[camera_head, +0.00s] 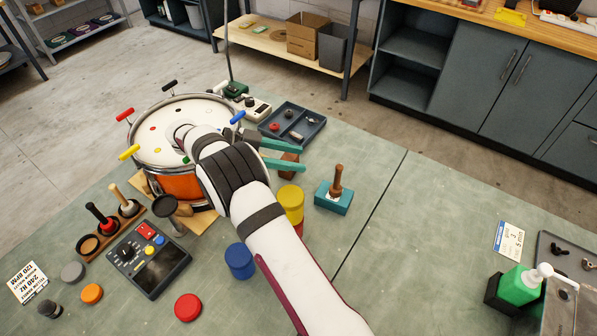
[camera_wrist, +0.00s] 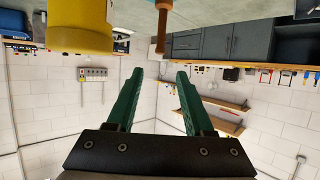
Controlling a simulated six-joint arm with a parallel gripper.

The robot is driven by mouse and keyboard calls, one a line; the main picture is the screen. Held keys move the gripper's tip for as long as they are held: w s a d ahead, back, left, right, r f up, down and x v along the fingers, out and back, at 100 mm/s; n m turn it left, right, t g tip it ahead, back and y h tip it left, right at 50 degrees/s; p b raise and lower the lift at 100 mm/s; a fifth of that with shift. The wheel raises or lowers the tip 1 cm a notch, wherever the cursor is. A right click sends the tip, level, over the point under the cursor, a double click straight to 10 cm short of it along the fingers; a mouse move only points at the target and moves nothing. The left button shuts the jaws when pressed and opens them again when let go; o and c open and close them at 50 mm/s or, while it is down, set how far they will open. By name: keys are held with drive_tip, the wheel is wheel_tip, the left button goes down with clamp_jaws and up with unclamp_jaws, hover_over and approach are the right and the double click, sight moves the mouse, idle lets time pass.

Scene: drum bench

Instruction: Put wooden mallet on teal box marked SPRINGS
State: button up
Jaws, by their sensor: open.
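The wooden mallet (camera_head: 337,182) stands upright, handle up, on top of the teal box (camera_head: 333,202), right of the yellow cylinders. Any marking on the box is too small to read. My gripper (camera_head: 304,157) is open, with its green fingers pointing right, up and to the left of the mallet in the head view. The fingers are apart from the mallet. In the wrist view, which looks upside down, the mallet's handle (camera_wrist: 161,28) hangs from the top edge, beyond the open gripper (camera_wrist: 160,73). Nothing shows between the fingers there.
A yellow cylinder stack (camera_head: 291,204) stands beside my arm, and a blue cylinder (camera_head: 239,261) is nearer. A brown block (camera_head: 289,169) is partly hidden by my fingers. The drum (camera_head: 180,185) is left, and a dark tray (camera_head: 291,122) lies behind.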

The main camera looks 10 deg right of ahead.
drive_tip(key=s+d+r+n+g+y, duration=0.1)
drive_tip(key=s+d+r+n+y, duration=0.2)
drive_tip(key=s, duration=0.4)
drive_tip(key=s+d+r+n+g+y, duration=0.1)
drive_tip(key=s+d+r+n+y, duration=0.15)
drive_tip(key=s+r, duration=0.35)
drive_tip(key=s+a+f+n+t+y, duration=0.1)
drive_tip(key=s+a+n+y, duration=0.2)
drive_tip(key=s, duration=0.7)
drive_tip(key=s+a+f+n+t+y, duration=0.1)
drive_tip(key=s+a+n+y, duration=0.3)
drive_tip(key=s, duration=0.6)
drive_tip(key=f+y, duration=0.1)
drive_tip(key=y, duration=0.1)
drive_tip(key=shift+s+a+f+n+t+y, duration=0.25)
drive_tip(key=shift+s+a+n+t+y, duration=0.05)
drive_tip(key=shift+n+t+y, duration=0.1)
